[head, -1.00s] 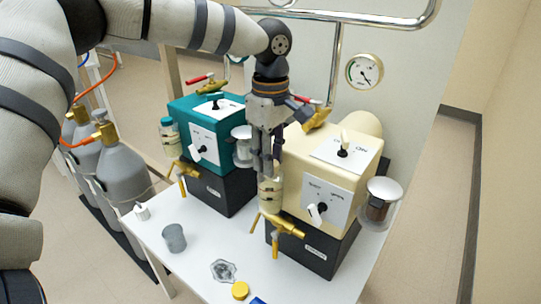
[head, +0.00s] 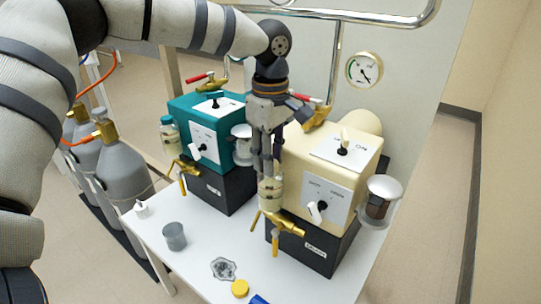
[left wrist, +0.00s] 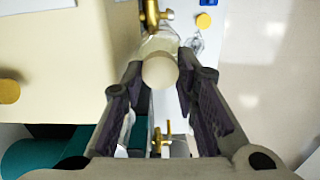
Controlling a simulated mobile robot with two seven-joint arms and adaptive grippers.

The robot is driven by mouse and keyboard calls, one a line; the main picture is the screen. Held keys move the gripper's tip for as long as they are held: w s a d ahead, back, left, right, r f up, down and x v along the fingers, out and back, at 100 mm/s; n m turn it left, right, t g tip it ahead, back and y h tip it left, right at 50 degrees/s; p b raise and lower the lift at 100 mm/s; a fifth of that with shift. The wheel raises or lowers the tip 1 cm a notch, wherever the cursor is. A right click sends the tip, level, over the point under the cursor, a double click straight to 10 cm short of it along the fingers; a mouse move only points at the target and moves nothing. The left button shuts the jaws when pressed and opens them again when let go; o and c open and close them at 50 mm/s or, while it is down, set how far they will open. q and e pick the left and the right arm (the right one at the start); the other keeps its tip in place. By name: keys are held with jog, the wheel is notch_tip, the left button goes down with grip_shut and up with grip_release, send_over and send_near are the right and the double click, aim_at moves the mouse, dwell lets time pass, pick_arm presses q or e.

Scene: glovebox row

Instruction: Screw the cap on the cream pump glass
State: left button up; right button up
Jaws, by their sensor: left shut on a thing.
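The cream pump (head: 325,170) stands on a black base at the right of the bench. Its glass (head: 270,204) is upright at the pump's left side, above a brass tap. The cream round cap (left wrist: 160,70) shows between my fingertips in the left wrist view, in line with the glass (left wrist: 160,42). My left gripper (head: 268,172) points straight down over the glass and is shut on the cap. The fingers partly hide the cap in the head view, and I cannot tell how far it is seated. My right gripper is not in view.
The teal pump (head: 205,125) stands close at the left. A brass tap (head: 285,224) sticks out in front of the cream pump. A yellow cap (head: 240,288), a clear dish (head: 223,268) and a grey cup (head: 174,236) are on the white bench (head: 200,262). Gas cylinders stand left.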

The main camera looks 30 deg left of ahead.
pick_arm(q)
jog(key=shift+f, duration=0.1)
jog(key=shift+o, duration=0.7)
grip_shut()
jog(key=m, duration=0.3)
jog(key=shift+f, duration=0.25)
jog(key=m, duration=0.8)
jog(key=shift+r+b, duration=0.1)
jog(key=shift+b, duration=0.3)
jog(key=m, duration=0.6)
jog(key=shift+r, duration=0.15)
jog(key=shift+o, duration=1.4)
grip_release()
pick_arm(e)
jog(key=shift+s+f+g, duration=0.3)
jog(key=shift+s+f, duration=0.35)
